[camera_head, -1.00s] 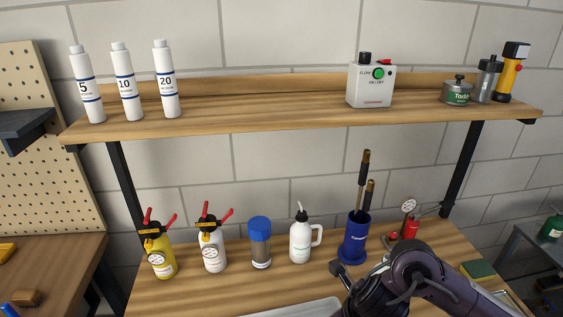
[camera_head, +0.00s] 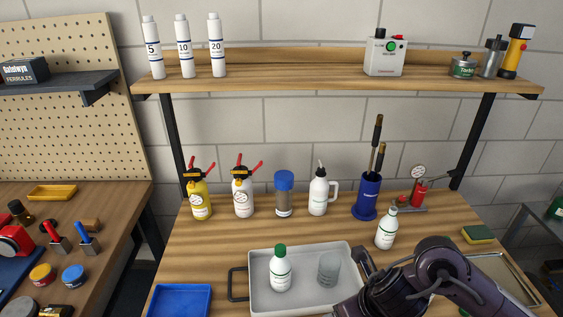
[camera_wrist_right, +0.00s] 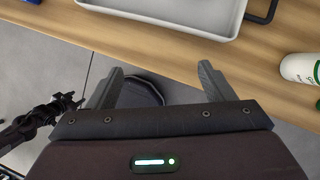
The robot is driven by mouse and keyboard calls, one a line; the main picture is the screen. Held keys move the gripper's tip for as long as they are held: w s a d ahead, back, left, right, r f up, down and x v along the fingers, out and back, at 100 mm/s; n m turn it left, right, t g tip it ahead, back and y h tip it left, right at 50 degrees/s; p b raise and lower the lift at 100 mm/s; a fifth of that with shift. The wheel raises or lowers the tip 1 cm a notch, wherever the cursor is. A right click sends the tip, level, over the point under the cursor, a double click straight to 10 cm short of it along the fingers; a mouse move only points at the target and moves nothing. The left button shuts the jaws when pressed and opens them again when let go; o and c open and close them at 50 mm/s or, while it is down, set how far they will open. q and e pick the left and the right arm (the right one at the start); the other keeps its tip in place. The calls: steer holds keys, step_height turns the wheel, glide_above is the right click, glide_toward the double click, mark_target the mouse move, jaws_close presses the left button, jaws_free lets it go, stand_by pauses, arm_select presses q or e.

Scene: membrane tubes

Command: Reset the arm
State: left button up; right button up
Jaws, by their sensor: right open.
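My right arm (camera_head: 440,280) comes in from the lower right in the head view, bent over the front right of the bench. Its fingertips cannot be made out there. In the right wrist view my right gripper (camera_wrist_right: 160,78) has its two fingers wide apart with nothing between them. It is in front of the bench edge, over the grey floor. My left gripper does not show in the head view. A dark jointed part (camera_wrist_right: 40,122) at the left of the wrist view cannot be identified for certain.
A grey tray (camera_head: 258,300) holds a green-capped bottle (camera_head: 281,272) and a clear beaker (camera_head: 329,268). A white bottle (camera_head: 386,230) stands near my right arm. A blue tray (camera_head: 180,300) is at front left. Several bottles and a blue holder (camera_head: 367,195) line the bench's back. A shelf (camera_head: 300,78) is above.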

steer(key=a+r+m+t+y, duration=0.2)
steer(key=a+r+m+t, duration=0.1)
steer(key=a+m, duration=0.65)
steer(key=s+d+f+m+g+h, duration=0.2)
steer(key=s+d+m, duration=0.45)
steer(key=m, duration=0.85)
steer(key=s+d+f+m+g+h, duration=0.2)
steer(key=s+d+f+m, duration=0.15)
steer(key=d+m, duration=0.85)
steer(key=s+a+f+m+g+b, duration=0.1)
steer(key=a+f+m+b, duration=0.2)
steer(key=f, duration=2.6)
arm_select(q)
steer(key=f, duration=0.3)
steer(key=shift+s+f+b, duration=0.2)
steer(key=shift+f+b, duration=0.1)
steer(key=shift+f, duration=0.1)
arm_select(e)
steer(key=s+d+f+g, duration=0.1)
steer(key=s+d+f, duration=0.2)
steer(key=s+f, duration=1.7)
steer(key=shift+s+f+n+h, duration=0.3)
steer(key=shift+f+n, duration=0.05)
steer(key=shift+f, duration=0.5)
